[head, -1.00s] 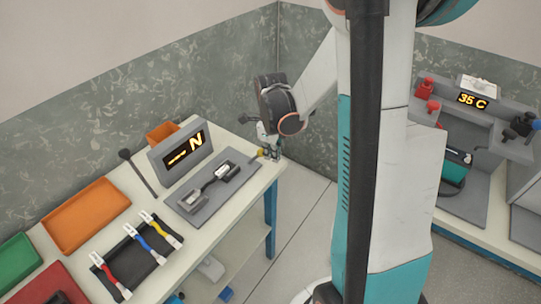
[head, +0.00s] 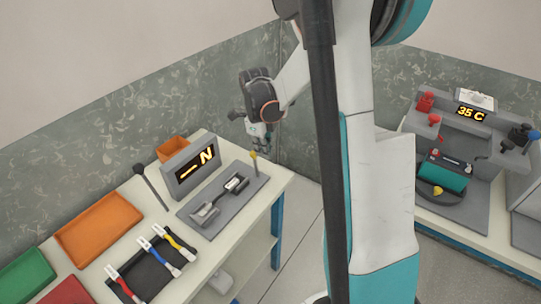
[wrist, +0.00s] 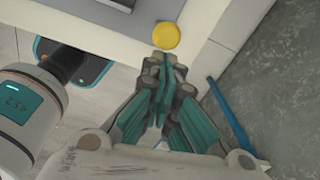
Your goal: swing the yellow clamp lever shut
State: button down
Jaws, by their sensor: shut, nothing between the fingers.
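The yellow clamp lever (head: 256,165) stands about upright at the right end of a grey plate (head: 232,207) on the table, with a round yellow knob on top. A small white and dark part (head: 235,184) lies in a fixture on the plate. In the wrist view the yellow knob (wrist: 166,36) is just beyond my fingertips. My gripper (head: 259,146) is shut and empty, pointing down close to the knob. It also shows in the wrist view (wrist: 163,62). I cannot tell whether it touches the knob.
A display box (head: 189,165) reading N stands behind the plate, beside a thin dark post (head: 152,186). A black rack (head: 152,268) with coloured cables and an orange tray (head: 99,229) are to the left. Another bench (head: 470,190) stands at right.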

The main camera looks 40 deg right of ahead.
jog(key=w+a+f, duration=0.1)
jog(key=w+a, duration=0.1)
jog(key=w, duration=0.5)
jog(key=shift+w+a, duration=0.4)
jog(key=shift+f, duration=0.1)
